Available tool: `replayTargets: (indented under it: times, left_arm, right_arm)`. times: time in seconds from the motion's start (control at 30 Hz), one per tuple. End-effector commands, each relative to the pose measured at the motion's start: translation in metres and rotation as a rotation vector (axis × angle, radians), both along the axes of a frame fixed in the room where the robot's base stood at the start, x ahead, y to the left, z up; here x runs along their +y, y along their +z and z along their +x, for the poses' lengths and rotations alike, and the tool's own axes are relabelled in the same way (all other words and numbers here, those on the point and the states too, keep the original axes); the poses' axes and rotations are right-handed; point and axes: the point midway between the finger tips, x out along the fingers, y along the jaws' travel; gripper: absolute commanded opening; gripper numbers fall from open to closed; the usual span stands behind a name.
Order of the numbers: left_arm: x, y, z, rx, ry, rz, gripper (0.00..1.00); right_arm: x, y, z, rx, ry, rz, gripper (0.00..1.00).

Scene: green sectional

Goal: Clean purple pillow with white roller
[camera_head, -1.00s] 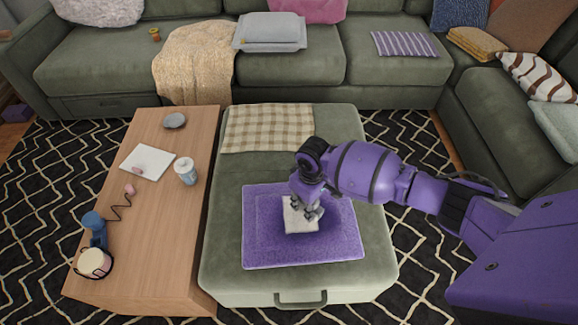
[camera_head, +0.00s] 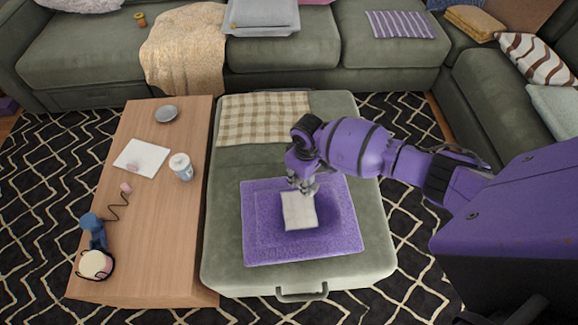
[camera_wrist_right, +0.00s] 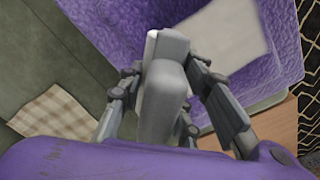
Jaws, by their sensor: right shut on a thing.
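The purple pillow (camera_head: 262,235) lies flat on the green ottoman and also fills the upper part of the right wrist view (camera_wrist_right: 215,40). My right gripper (camera_head: 303,185) is over the pillow, just behind a flat white square (camera_head: 299,213) lying on it. In the right wrist view the gripper (camera_wrist_right: 165,85) is shut on a pale, white-grey block-like thing, which looks like the white roller (camera_wrist_right: 162,95). The white square (camera_wrist_right: 225,40) shows beyond it there. Whether the roller touches the pillow I cannot tell. In the head view the hand mostly hides the roller. My left gripper is out of view.
The green ottoman (camera_head: 225,180) carries a checked cloth (camera_head: 262,118) at its back. A wooden table (camera_head: 150,225) at left holds a white cup (camera_head: 181,167), a grey dish (camera_head: 166,114), a white sheet and a blue object with a cord. The green sectional (camera_head: 340,60) stands behind.

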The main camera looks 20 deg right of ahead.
Motion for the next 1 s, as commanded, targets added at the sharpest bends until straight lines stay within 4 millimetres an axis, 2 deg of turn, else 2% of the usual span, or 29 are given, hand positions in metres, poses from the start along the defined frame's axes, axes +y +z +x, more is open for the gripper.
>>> replayTargets:
  times: [0.03,0.3,0.53,0.73,1.0]
  left_arm:
    - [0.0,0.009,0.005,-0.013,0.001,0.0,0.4]
    - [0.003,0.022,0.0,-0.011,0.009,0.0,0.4]
    - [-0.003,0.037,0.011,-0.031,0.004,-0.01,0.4]
    - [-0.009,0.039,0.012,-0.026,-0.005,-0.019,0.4]
    - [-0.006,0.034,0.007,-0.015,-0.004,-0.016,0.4]
  right_arm:
    - [-0.001,0.013,0.005,-0.011,-0.001,0.0,0.1]
    - [-0.003,0.038,0.003,-0.012,-0.002,0.001,0.1]
    - [-0.005,0.057,0.002,-0.011,-0.005,0.001,0.1]
    - [-0.006,0.062,0.0,-0.007,-0.006,0.0,0.1]
    - [-0.006,0.06,-0.001,-0.004,-0.005,0.0,0.1]
